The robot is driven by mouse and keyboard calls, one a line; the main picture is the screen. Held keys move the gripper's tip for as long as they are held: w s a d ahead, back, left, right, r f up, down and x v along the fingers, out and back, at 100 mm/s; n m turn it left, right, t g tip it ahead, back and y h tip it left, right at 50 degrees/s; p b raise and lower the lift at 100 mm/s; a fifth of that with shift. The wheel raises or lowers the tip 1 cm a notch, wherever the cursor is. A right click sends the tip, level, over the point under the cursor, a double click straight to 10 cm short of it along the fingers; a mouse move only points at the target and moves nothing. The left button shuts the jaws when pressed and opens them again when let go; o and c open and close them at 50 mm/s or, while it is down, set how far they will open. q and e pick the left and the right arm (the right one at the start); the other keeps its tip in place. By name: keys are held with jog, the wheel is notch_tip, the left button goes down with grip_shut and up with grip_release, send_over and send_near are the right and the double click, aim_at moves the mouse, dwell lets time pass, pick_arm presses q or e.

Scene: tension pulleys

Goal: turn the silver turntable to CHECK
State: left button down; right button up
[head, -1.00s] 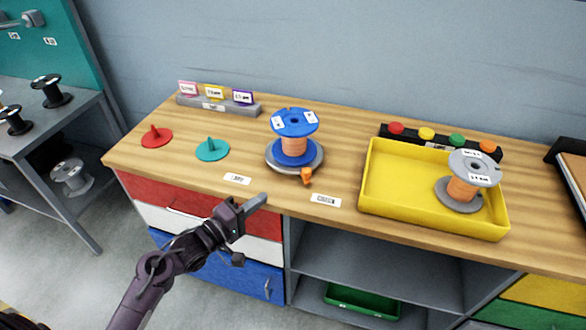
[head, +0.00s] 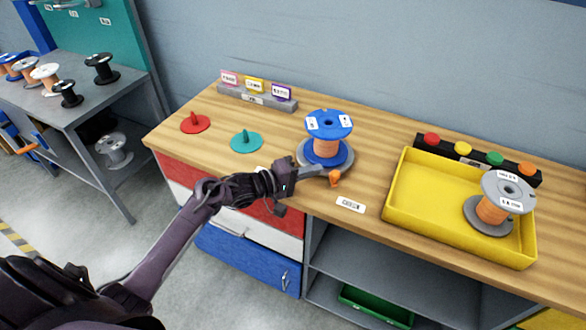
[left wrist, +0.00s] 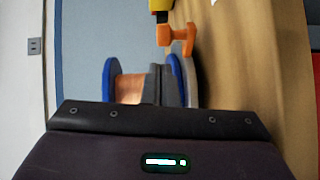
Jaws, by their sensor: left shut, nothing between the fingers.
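The silver turntable (head: 350,163) is a grey disc on the wooden bench, with a blue spool (head: 329,121) wound with copper standing upright on it. An orange handle (head: 335,179) sticks out at its front edge and also shows in the left wrist view (left wrist: 178,38). My left gripper (head: 323,171) is shut and empty, its fingertips at the front rim just left of the orange handle; I cannot tell whether they touch. A white label card (head: 350,204) lies in front of the turntable, its print too small to read surely. My arm partly hides another card. My right gripper is not in view.
A yellow tray (head: 411,213) holding a grey spool (head: 491,210) stands to the right. A red disc (head: 195,124) and a teal disc (head: 246,141) with upright pegs lie to the left. Coloured buttons and a tag rack stand behind.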

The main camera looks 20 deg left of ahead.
aim_at(336, 172)
pick_arm(q)
jog(key=shift+d, duration=0.9)
jog(key=p, duration=0.1)
jog(key=d, duration=0.1)
jog(key=d+p, duration=0.1)
jog(key=shift+w+r+p, duration=0.25)
jog(key=shift+w+p, duration=0.05)
jog(key=shift+p, duration=0.05)
jog(key=shift+w+d+f, duration=0.1)
jog(key=shift+d, duration=0.15)
jog(key=shift+f, duration=0.15)
